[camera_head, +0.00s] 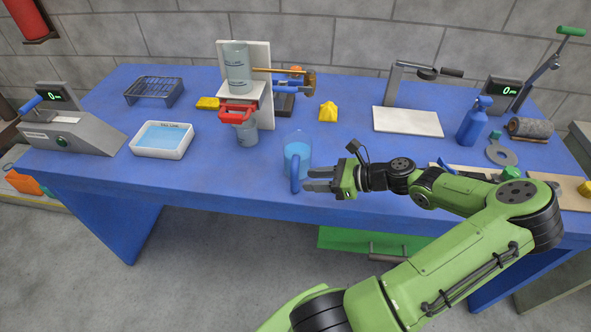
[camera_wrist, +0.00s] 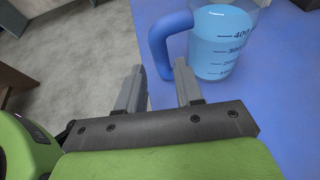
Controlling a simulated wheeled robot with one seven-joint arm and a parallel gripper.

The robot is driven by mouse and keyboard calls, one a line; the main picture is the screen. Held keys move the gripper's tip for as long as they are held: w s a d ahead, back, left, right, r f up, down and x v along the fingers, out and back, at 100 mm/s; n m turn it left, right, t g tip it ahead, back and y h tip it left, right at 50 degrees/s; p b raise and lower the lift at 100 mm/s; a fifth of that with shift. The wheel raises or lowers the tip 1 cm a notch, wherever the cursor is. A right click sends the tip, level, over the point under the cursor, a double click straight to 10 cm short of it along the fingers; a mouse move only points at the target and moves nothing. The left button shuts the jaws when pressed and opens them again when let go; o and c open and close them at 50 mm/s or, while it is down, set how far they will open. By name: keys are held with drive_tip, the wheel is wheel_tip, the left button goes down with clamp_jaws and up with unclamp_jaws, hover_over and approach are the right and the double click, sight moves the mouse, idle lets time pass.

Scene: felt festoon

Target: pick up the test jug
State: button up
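The test jug (camera_head: 299,157) is a clear measuring jug holding blue liquid, with a blue handle. It stands upright on the blue table near its front edge. Its handle points toward the front edge. My gripper (camera_head: 312,180) is open beside the handle, its fingers pointing left in the head view. In the wrist view the jug (camera_wrist: 222,45) is at the top right with volume marks on its side. There the open fingers of my gripper (camera_wrist: 158,88) point toward the handle, whose lower end lies just ahead between them. I cannot tell if they touch it.
A white tray of blue liquid (camera_head: 162,140) is to the left. A yellow object (camera_head: 328,111) and a white board (camera_head: 407,121) are further right. The blue table (camera_head: 215,176) is bare left of the jug.

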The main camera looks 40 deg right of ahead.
drive_tip(key=b+x, duration=0.2)
drive_tip(key=x, duration=0.6)
drive_tip(key=shift+b, duration=0.35)
clamp_jaws()
drive_tip(key=shift+r, duration=0.1)
